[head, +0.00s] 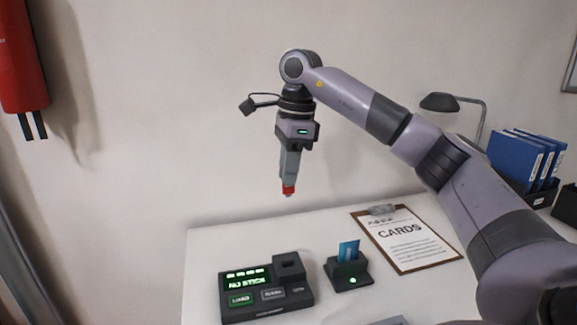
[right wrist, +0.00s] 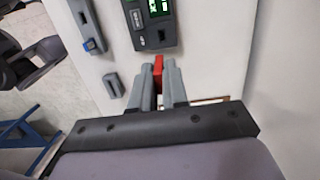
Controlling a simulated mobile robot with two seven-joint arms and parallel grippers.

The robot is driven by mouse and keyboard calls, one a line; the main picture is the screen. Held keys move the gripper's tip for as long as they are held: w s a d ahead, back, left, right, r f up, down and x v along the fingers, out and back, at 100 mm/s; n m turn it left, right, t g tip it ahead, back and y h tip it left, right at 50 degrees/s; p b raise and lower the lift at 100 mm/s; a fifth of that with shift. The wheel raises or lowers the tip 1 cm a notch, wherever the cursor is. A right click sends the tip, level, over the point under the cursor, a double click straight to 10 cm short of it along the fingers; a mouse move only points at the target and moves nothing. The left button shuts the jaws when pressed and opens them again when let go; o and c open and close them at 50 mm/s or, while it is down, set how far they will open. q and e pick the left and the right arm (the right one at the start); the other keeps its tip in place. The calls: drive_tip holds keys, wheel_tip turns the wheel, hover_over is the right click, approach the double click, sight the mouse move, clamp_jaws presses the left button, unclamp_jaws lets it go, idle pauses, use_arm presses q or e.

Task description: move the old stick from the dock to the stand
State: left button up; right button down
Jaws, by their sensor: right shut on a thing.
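In the head view my right gripper (head: 289,178) hangs pointing down above the white table, shut on the stick (head: 289,189), whose red end shows at the fingertips. The right wrist view also shows the red stick (right wrist: 158,72) between the two grey fingers. The black dock (head: 268,308) stands on the table below, apart from the stick. Its green screen reads NO STICK, and it has a raised socket at its back right. A small grey block with a dark slot (right wrist: 113,90) lies left of the fingers in the wrist view; I cannot tell whether it is the stand. My left gripper is out of view.
A black holder (head: 348,280) with a blue card stands right of the dock. A clipboard (head: 440,247) headed CARDS lies behind it. Blue binders (head: 520,160) and a lamp (head: 440,102) are at the right. A grey device (right wrist: 87,25) lies near the table edge.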

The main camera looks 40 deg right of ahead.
drive_tip(key=s+a+b, duration=0.2)
drive_tip(key=s+a, duration=0.5)
drive_tip(key=a, duration=0.1)
drive_tip(key=shift+a+b, duration=0.35)
drive_tip(key=shift+b, duration=0.05)
idle(0.4)
drive_tip(key=shift+a, duration=0.1)
drive_tip(key=s+a, duration=0.6)
drive_tip(key=a, duration=0.2)
drive_tip(key=shift+s+a, duration=0.25)
drive_tip(key=shift+s, duration=0.15)
idle(0.8)
